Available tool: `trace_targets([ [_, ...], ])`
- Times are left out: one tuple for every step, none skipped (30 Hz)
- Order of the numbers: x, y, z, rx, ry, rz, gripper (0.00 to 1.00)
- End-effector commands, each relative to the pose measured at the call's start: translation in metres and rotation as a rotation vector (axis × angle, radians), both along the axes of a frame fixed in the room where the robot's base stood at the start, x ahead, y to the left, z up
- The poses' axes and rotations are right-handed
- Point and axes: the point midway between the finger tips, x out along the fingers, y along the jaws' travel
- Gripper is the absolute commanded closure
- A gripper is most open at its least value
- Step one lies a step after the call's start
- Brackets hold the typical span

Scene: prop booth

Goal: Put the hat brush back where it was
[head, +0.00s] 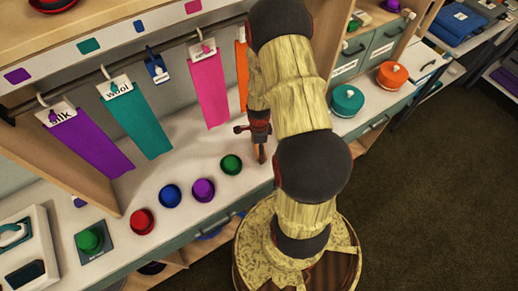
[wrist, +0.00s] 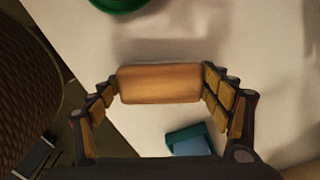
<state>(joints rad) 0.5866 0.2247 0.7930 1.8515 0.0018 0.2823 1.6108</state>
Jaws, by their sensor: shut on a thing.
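My gripper (head: 261,145) is shut on the hat brush (wrist: 158,83), a plain wooden block held crosswise between the two fingers in the wrist view. In the head view a small brown part of the brush (head: 261,154) shows under the fingers, over the counter (head: 185,150) just right of the green hat (head: 231,164). In the wrist view the white counter (wrist: 220,40) lies beneath the brush, with a shadow on it. I cannot tell the gap between brush and counter. My arm hides part of the counter behind it.
A small teal item with a blue top (wrist: 190,140) lies near the gripper. Red (head: 142,221), blue (head: 170,196) and purple hats (head: 203,190) stand left. Another green hat (head: 89,241) sits on a dark mat. Fabric strips hang behind. Teal (head: 347,100) and orange round boxes (head: 392,75) stand right.

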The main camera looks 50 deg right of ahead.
Motion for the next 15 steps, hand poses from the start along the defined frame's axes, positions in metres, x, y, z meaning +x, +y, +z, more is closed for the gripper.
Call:
trace_targets([
  [0.0000,0.0000,-0.0024,0.000,0.000,0.000,0.45],
  [-0.0001,0.0001,-0.0034,0.000,0.000,0.000,0.45],
  [-0.0001,0.0001,-0.0033,0.000,0.000,0.000,0.21],
  [-0.0002,0.0001,-0.0029,0.000,0.000,0.000,0.19],
  [-0.0002,0.0001,-0.0028,0.000,0.000,0.000,0.17],
  [-0.0002,0.0001,-0.0027,0.000,0.000,0.000,0.15],
  [-0.0002,0.0001,-0.0026,0.000,0.000,0.000,0.13],
  [-0.0002,0.0001,-0.0026,0.000,0.000,0.000,0.11],
  [-0.0002,0.0001,-0.0026,0.000,0.000,0.000,0.09],
  [-0.0002,0.0001,-0.0026,0.000,0.000,0.000,0.07],
  [-0.0002,0.0001,-0.0026,0.000,0.000,0.000,0.06],
  [-0.0002,0.0001,-0.0025,0.000,0.000,0.000,0.04],
  [-0.0002,0.0001,-0.0025,0.000,0.000,0.000,0.03],
  [-0.0002,0.0001,-0.0025,0.000,0.000,0.000,0.03],
  [-0.0002,0.0001,-0.0025,0.000,0.000,0.000,0.03],
])
